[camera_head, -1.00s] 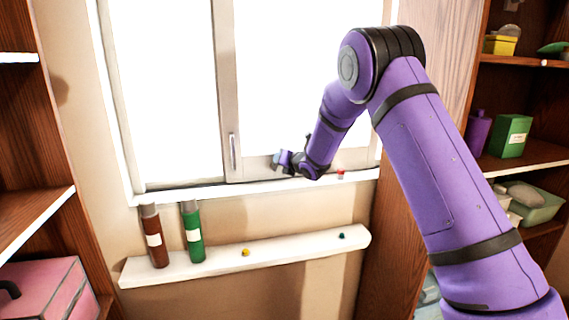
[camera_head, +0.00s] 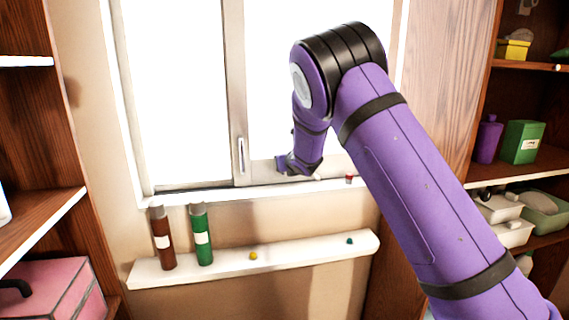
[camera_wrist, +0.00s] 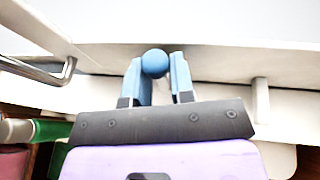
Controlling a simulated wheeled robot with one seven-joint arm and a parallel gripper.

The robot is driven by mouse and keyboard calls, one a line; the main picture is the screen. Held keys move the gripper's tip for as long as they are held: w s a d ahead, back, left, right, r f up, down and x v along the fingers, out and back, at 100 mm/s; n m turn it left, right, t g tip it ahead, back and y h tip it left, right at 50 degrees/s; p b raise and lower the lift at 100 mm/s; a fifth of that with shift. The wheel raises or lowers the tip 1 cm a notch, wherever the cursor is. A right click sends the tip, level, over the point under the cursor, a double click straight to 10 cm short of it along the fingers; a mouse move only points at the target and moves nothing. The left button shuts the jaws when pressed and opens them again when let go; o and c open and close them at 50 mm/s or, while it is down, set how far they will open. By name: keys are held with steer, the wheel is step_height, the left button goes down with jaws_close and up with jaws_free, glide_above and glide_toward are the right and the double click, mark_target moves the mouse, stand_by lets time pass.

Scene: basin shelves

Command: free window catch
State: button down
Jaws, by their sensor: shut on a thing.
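The window (camera_head: 175,90) has pale frames and bright panes. A slim metal handle (camera_head: 241,155) stands upright on its middle frame and also shows at the left of the wrist view (camera_wrist: 40,70). My gripper (camera_head: 283,164) is at the low part of the right sash, just right of that handle. In the wrist view my gripper (camera_wrist: 157,70) has its two blue fingers shut on a round blue knob (camera_wrist: 155,62) close to the window frame. Whether the knob is part of the catch I cannot tell. In the head view my gripper hides it.
A small red thing (camera_head: 349,180) is on the sill right of my gripper. Below, a white ledge (camera_head: 310,252) holds a brown bottle (camera_head: 163,240), a green bottle (camera_head: 202,238) and small yellow and teal bits. Wooden shelves (camera_head: 525,175) flank both sides.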

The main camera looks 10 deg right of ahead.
stand_by(0.3)
steer(key=c, duration=1)
jaws_free()
steer(key=v, duration=1)
steer(key=shift+s, duration=0.35)
steer(key=shift+r, duration=0.1)
